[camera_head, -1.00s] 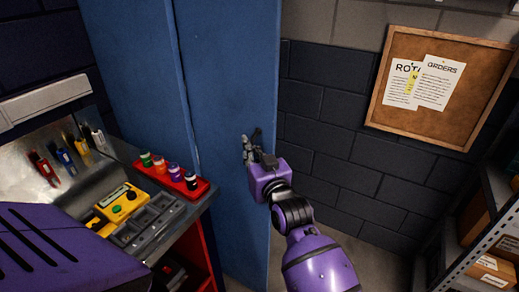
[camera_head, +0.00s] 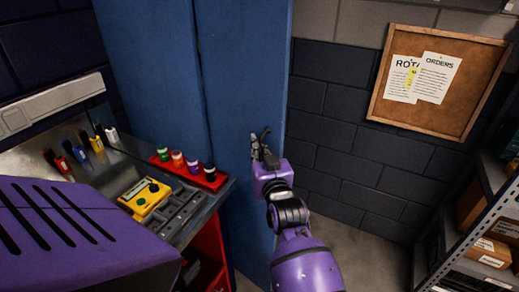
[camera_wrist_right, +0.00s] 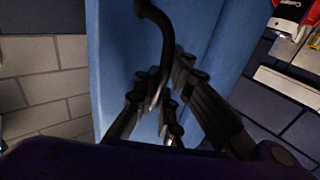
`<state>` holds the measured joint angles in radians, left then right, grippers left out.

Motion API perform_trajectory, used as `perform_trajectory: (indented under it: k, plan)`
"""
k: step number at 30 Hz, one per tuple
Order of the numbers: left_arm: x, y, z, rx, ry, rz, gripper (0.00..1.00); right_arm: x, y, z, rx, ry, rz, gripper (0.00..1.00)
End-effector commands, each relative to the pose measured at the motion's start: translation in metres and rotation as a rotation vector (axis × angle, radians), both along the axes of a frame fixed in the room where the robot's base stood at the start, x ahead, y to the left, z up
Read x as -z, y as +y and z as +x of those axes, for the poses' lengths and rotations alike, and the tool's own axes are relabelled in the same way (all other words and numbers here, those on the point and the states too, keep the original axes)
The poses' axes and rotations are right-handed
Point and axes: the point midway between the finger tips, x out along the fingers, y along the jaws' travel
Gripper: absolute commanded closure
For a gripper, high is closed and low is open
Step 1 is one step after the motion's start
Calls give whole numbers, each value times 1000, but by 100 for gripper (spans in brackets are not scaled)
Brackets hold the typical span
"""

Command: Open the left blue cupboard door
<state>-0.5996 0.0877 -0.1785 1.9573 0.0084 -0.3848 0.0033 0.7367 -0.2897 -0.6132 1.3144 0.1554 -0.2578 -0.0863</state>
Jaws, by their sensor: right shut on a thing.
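The blue cupboard door (camera_head: 243,75) is the right-hand of two tall blue panels in the head view. A seam divides it from the blue panel (camera_head: 150,65) on its left. My right gripper (camera_head: 262,150) is at the door's right-hand part, shut on the handle. In the right wrist view the dark curved handle (camera_wrist_right: 165,40) runs down between the fingers (camera_wrist_right: 165,112) against the blue surface (camera_wrist_right: 112,65). I cannot tell if the door stands ajar. My left gripper is not in view.
A metal bench with a red bottle tray (camera_head: 190,168), a yellow device (camera_head: 145,197) and tools stands close on the left. A dark brick wall (camera_head: 345,150) with a corkboard (camera_head: 425,115) is behind. A shelf rack (camera_head: 465,240) stands at the right. Some floor shows between.

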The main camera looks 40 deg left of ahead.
Motion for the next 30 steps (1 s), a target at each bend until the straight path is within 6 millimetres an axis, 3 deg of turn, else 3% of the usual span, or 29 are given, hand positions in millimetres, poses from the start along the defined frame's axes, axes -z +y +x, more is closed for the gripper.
perform_trajectory:
  k: [8, 9, 13, 23, 30]
  plan:
    - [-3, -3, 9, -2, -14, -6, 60, 5, -4, 3, 7, 0, -9, 100]
    - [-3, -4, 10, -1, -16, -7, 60, 5, -4, 3, 7, 0, -9, 87]
    - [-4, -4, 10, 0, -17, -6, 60, 4, -3, 2, 5, 1, -6, 73]
    - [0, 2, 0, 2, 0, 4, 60, 2, -3, 0, 2, 0, -2, 73]
    - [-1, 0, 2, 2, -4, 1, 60, 2, -28, -18, 3, 1, -1, 73]
